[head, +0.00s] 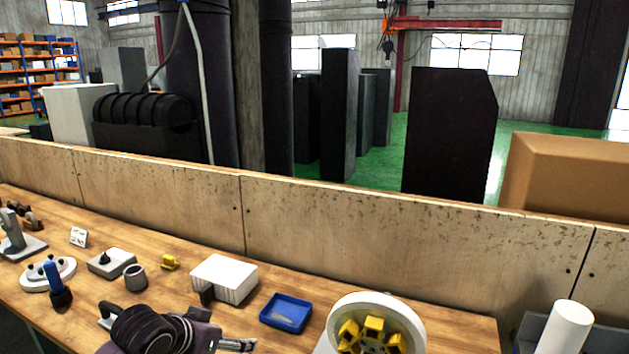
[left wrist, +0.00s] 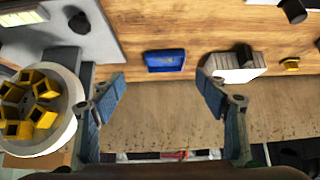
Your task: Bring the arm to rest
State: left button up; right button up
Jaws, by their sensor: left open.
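My left arm comes in at the bottom of the head view, with its dark wrist and the left gripper (head: 238,345) partly cut off by the lower edge. In the left wrist view the left gripper (left wrist: 163,92) has its two blue-padded fingers spread wide, with nothing between them. It hangs above the wooden bench, apart from the things on it. The blue tray (head: 285,313) lies to the right of the gripper in the head view and shows beyond the fingers in the left wrist view (left wrist: 165,61). My right gripper is not in view.
A white ribbed block (head: 224,279), a small yellow piece (head: 169,262) and a grey cup (head: 135,277) stand on the bench (head: 75,300). A round white fixture (head: 415,320) with yellow blocks is at the right. A low wooden wall (head: 350,236) runs behind.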

pick_arm(q)
jog(key=s+d+f+g, duration=0.2)
jog(key=s+d+f, duration=0.2)
jog(key=s+f, duration=0.95)
jog(key=s+a+f+n+g+y, duration=0.1)
jog(key=s+a+f+g+y, duration=0.15)
jog(key=s, duration=0.75)
jog(key=s+a+f+n+g+y, duration=0.1)
jog(key=s+a, duration=0.2)
jog(key=s, duration=0.8)
notch_tip(320, 180, down, 30)
jog(key=s+b, duration=0.2)
jog(key=b, duration=0.3)
jog(key=s+a+f+g+b, duration=0.1)
jog(key=s+f+b, duration=0.1)
jog(key=s+f, duration=0.6)
jog(key=s+a+f+g+b, duration=0.1)
jog(key=s+a+f+b, duration=0.1)
jog(key=s+f, duration=0.7)
notch_tip(320, 180, down, 5)
jog(key=shift+r+b, duration=0.15)
jog(key=shift+b, duration=0.35)
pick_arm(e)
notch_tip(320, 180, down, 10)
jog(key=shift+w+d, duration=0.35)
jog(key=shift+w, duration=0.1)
pick_arm(q)
jog(key=shift+w, duration=0.1)
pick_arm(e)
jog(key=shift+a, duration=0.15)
